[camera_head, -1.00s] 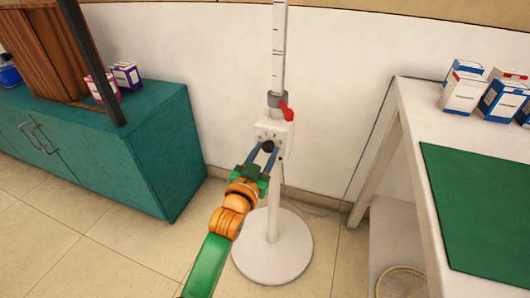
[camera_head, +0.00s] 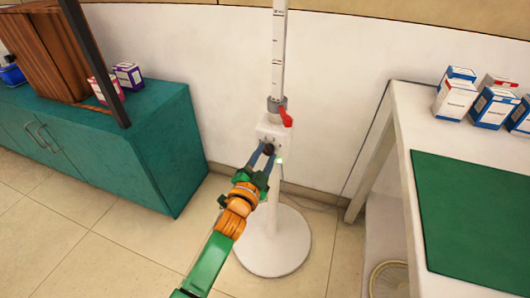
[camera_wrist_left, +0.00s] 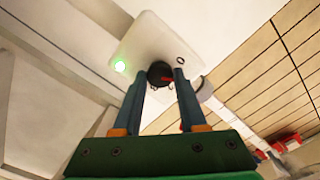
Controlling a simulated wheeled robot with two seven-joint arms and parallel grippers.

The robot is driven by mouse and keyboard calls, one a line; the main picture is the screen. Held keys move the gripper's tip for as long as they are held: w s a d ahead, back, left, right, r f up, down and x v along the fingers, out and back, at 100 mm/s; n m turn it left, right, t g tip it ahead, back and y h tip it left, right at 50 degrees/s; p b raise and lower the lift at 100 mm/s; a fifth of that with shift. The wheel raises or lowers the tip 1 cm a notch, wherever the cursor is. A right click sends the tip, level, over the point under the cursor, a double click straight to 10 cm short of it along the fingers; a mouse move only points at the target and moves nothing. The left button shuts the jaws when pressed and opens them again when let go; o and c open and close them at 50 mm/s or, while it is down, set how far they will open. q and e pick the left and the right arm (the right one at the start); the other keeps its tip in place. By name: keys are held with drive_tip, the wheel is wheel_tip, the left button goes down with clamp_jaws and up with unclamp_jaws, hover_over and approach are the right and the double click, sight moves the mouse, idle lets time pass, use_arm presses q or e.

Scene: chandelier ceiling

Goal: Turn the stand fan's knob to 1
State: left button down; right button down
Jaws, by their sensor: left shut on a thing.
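The stand fan is a white pole (camera_head: 278,55) on a round white base (camera_head: 272,243). Its head is out of view. A white control box (camera_head: 273,131) on the pole carries the dark round knob (camera_head: 268,149). In the left wrist view the knob (camera_wrist_left: 160,73) has a small red mark, and a green light (camera_wrist_left: 120,66) glows on the box. My left gripper (camera_head: 268,153) has its blue fingers on both sides of the knob, shut on it. The gripper partly hides the knob in the head view. My right gripper is not in view.
A teal cabinet (camera_head: 150,150) stands left, bearing wooden boards and small boxes. A white table (camera_head: 405,130) stands right, with a green mat (camera_head: 470,210) and several blue-and-white boxes. A red lever (camera_head: 286,117) sits above the control box. Tiled floor (camera_head: 90,250) is clear in front.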

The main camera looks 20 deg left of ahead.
use_arm(q)
drive_tip(key=shift+m, duration=0.6)
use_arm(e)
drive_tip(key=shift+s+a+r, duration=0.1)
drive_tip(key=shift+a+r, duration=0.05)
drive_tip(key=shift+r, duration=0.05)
use_arm(q)
drive_tip(key=shift+m, duration=0.3)
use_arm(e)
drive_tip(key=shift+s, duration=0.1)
use_arm(q)
drive_tip(key=shift+c, duration=2.3)
unclamp_jaws()
drive_tip(key=s+p, duration=0.1)
drive_tip(key=s, duration=0.6)
drive_tip(key=shift+a+p, duration=0.15)
drive_tip(key=shift+p, duration=0.25)
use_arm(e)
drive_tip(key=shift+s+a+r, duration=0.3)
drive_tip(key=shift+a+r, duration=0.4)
